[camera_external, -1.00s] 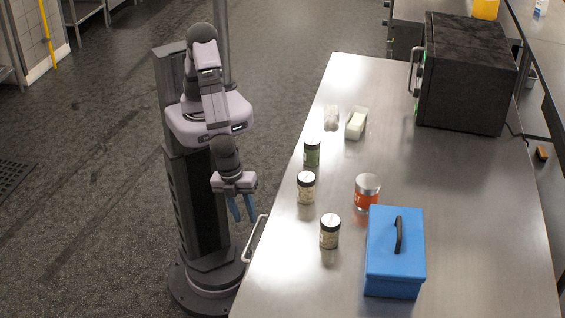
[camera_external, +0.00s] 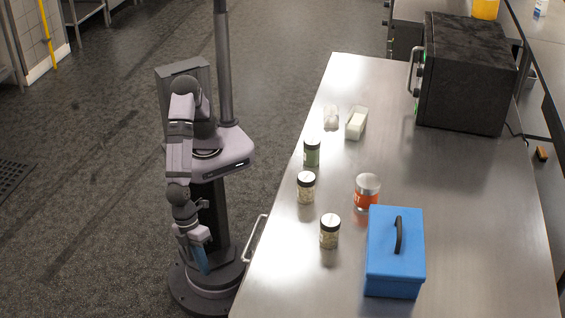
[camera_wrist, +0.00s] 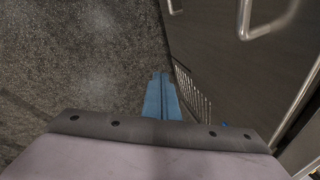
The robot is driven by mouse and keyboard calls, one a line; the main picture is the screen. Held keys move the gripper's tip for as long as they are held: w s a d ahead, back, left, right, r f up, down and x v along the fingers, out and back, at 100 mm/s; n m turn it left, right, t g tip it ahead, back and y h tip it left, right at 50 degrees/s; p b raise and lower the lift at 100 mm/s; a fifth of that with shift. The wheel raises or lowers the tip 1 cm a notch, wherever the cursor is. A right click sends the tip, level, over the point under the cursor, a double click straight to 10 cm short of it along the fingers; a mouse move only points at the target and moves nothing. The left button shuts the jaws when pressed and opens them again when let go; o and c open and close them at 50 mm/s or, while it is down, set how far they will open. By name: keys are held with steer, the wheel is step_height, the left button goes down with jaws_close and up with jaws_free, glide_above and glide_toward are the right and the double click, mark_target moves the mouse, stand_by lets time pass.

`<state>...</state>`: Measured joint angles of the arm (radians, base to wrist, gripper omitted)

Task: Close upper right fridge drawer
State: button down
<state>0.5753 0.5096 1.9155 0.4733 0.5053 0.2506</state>
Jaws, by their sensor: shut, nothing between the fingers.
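The fridge drawers are mostly hidden under the steel counter in the external view, where one metal handle (camera_external: 255,240) sticks out at the counter's left side. In the wrist view a dark front panel (camera_wrist: 222,62) fills the upper right, with a bent metal handle (camera_wrist: 265,28) on it and part of another handle (camera_wrist: 175,7) at the top edge. I cannot tell which drawer is open. My gripper (camera_external: 203,270) is low, left of the handle and apart from it. Its blue fingers (camera_wrist: 161,78) are shut together and empty, pointing down beside the panel.
The counter (camera_external: 465,235) holds several jars (camera_external: 329,232), a blue box (camera_external: 395,255) and a black oven (camera_external: 465,75). A slatted metal part (camera_wrist: 192,92) lies just right of my fingers in the wrist view. The floor (camera_external: 80,220) to the left is clear.

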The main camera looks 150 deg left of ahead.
steer(key=w+d+r+n+t, duration=0.3)
steer(key=w+r+n, duration=0.3)
steer(key=w, duration=0.3)
steer(key=shift+r+t, duration=0.3)
steer(key=shift+r, duration=0.1)
steer(key=w+a+f+p, duration=0.2)
steer(key=w+a+f, duration=0.1)
steer(key=w+f, duration=0.5)
steer(key=shift+w+a+p, duration=0.3)
steer(key=shift+w, duration=0.05)
